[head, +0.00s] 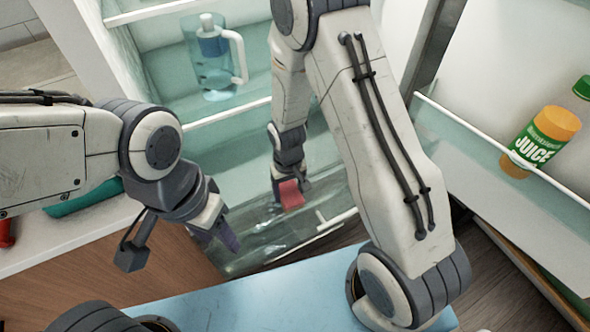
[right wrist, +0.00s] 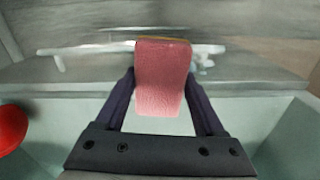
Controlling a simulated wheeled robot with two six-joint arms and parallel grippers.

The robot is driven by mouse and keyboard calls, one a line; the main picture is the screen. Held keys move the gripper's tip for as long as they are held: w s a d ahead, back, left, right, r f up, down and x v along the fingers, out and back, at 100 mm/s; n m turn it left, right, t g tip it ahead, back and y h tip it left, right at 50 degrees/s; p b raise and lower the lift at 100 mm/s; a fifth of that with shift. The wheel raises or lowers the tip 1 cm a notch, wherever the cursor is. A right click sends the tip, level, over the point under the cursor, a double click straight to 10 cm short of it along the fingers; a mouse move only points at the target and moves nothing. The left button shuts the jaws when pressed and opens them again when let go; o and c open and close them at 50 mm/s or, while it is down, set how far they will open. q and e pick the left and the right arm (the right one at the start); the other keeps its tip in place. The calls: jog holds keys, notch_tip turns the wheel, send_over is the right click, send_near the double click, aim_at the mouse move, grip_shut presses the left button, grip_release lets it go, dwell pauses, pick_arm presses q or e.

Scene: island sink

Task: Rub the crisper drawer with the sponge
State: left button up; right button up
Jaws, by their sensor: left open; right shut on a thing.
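My right gripper (head: 287,184) is shut on a pink-red sponge (head: 292,195). In the right wrist view the sponge (right wrist: 161,82) sits upright between the two dark fingers and sticks out past their tips. The crisper drawer (head: 262,243) is a clear, glassy bin low in the fridge, with a pale handle bar (head: 336,222) at its front edge. The sponge is over the drawer in the head view; I cannot tell whether they touch. My left gripper (head: 228,238) is open and empty, left of the drawer.
A clear pitcher (head: 212,68) with a white handle stands on a fridge shelf above. A juice bottle (head: 540,140) sits in the open door's bin at right. A white counter (head: 85,232) lies at left. A red round thing (right wrist: 10,128) shows in the right wrist view.

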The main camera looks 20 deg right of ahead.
aim_at(290, 190)
notch_tip(290, 190, up, 4)
jog(key=shift+d+f+p, duration=0.1)
jog(key=shift+f+p, duration=0.15)
jog(key=shift+p, duration=0.95)
jog(key=shift+r+p, duration=0.65)
notch_tip(290, 190, up, 3)
jog(key=p, duration=0.3)
jog(key=shift+r, duration=0.2)
